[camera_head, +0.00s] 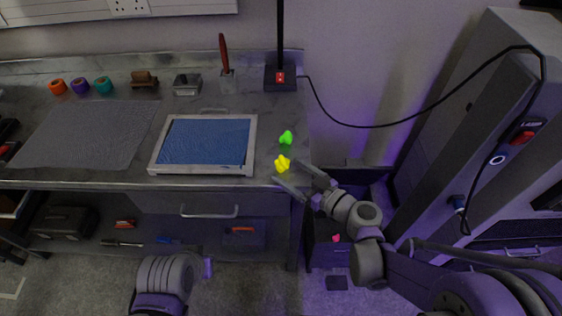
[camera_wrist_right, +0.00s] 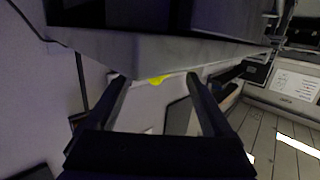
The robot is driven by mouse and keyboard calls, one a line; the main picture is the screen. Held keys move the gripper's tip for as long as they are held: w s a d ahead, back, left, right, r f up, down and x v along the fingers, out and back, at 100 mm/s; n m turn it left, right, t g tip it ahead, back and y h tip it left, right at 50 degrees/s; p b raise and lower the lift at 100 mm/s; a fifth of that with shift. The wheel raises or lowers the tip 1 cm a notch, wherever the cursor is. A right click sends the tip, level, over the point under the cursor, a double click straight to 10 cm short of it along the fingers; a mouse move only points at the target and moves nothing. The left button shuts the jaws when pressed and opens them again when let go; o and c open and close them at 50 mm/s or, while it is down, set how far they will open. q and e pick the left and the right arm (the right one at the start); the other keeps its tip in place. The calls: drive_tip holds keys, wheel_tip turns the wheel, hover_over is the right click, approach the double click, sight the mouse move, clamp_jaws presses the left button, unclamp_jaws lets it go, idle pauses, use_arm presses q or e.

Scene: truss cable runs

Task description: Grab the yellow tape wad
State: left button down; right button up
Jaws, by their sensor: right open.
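The yellow tape wad (camera_head: 282,163) is a small lumpy piece near the front right corner of the grey workbench (camera_head: 262,175). My right gripper (camera_head: 287,172) reaches in from the lower right with its two fingers apart and the tips close to the wad. In the right wrist view, part of the yellow wad (camera_wrist_right: 156,80) shows between the open fingertips (camera_wrist_right: 157,77), beyond them; the rest is hidden. I cannot tell whether a finger touches it. My left gripper does not show.
A green wad (camera_head: 286,138) lies just behind the yellow one. A blue framed screen (camera_head: 205,140) is to the left. A black post on a base (camera_head: 280,80) stands at the back, with a cable running to a grey cabinet (camera_head: 470,110) at the right.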

sight(275, 158)
drive_tip(key=shift+r+x, duration=0.15)
drive_tip(key=shift+x, duration=1.6)
drive_tip(key=shift+r+x, duration=0.2)
drive_tip(key=shift+x, duration=1.6)
drive_tip(key=shift+w+d, duration=0.1)
drive_tip(key=shift+d, duration=0.1)
clamp_jaws()
